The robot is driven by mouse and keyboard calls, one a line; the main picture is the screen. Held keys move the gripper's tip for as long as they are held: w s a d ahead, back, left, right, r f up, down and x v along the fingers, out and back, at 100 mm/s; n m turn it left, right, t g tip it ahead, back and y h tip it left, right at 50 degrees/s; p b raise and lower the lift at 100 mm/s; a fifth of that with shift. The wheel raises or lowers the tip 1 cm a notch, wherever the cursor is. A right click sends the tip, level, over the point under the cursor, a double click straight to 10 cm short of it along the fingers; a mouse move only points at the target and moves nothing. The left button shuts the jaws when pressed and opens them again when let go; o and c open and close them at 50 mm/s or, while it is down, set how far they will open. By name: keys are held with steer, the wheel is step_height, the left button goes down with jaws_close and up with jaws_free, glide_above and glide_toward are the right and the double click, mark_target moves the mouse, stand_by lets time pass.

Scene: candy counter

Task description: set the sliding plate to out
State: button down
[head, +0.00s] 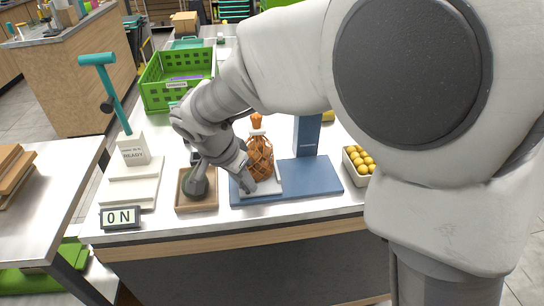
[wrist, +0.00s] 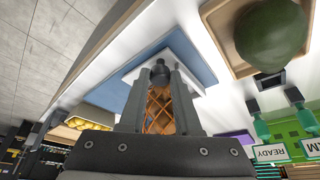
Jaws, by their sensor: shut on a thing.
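The sliding plate (head: 272,187) is a white slab on a blue base (head: 318,180) with a blue upright at its back. A netted bag of orange things (head: 260,160) stands on the plate, its top tied in orange. My gripper (head: 250,186) is at the plate's front left. In the wrist view my gripper (wrist: 160,76) is shut on a small dark knob (wrist: 160,65) in front of the white plate (wrist: 202,82). The orange net shows between the fingers. How the knob joins the plate is hidden.
A wooden tray (head: 208,207) with a dark green round thing is just left of the base. Further left are a white stand with a teal lever (head: 112,85) and an "ON" sign (head: 121,217). A box of yellow balls (head: 347,165) is at the right. A green crate (head: 155,95) stands behind.

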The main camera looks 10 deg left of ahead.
steer(key=shift+s+a, duration=0.15)
steer(key=shift+a, duration=0.4)
steer(key=shift+s+a, duration=0.15)
steer(key=shift+a, duration=0.4)
steer(key=shift+a+r, duration=0.1)
steer(key=shift+a, duration=0.05)
steer(key=c, duration=0.6)
jaws_free()
steer(key=shift+c, duration=0.2)
steer(key=shift+o, duration=0.2)
steer(key=shift+s+r, duration=0.1)
steer(key=shift+r, duration=0.25)
steer(key=p+v, duration=0.3)
steer(key=v, duration=1.3)
steer(key=shift+s+r, duration=0.25)
